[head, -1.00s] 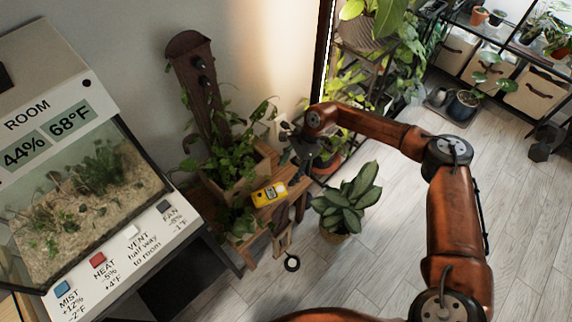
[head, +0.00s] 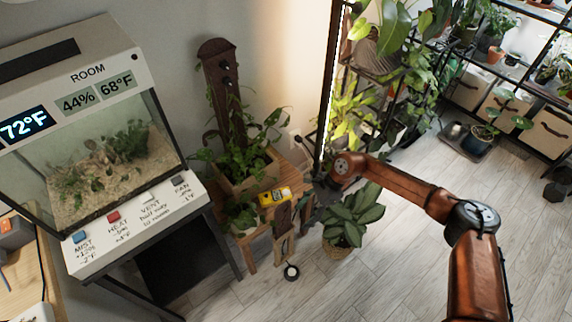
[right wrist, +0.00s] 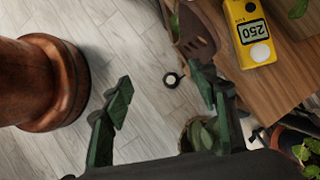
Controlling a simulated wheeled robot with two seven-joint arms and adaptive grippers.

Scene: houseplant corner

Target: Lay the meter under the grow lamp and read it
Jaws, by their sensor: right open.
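The yellow meter (head: 274,196) lies on a small wooden stand (head: 298,178), near its front edge. In the right wrist view the meter (right wrist: 248,33) lies face up at the top right. Its display shows upside down and seems to read 250; a pale round disc is beside the digits. My right gripper (head: 314,196) is just right of the stand in the head view, apart from the meter. In the right wrist view its jaws (right wrist: 163,105) are spread and empty, with floor between them. My left gripper is out of view. I cannot tell which fixture is the grow lamp.
A leafy potted plant (head: 352,212) stands on the floor near my right gripper. A planter (head: 258,170) fills the stand's back. A brown slotted tool (right wrist: 197,32) hangs at the stand's edge. The terrarium (head: 112,165) is left. Floor at the right is open.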

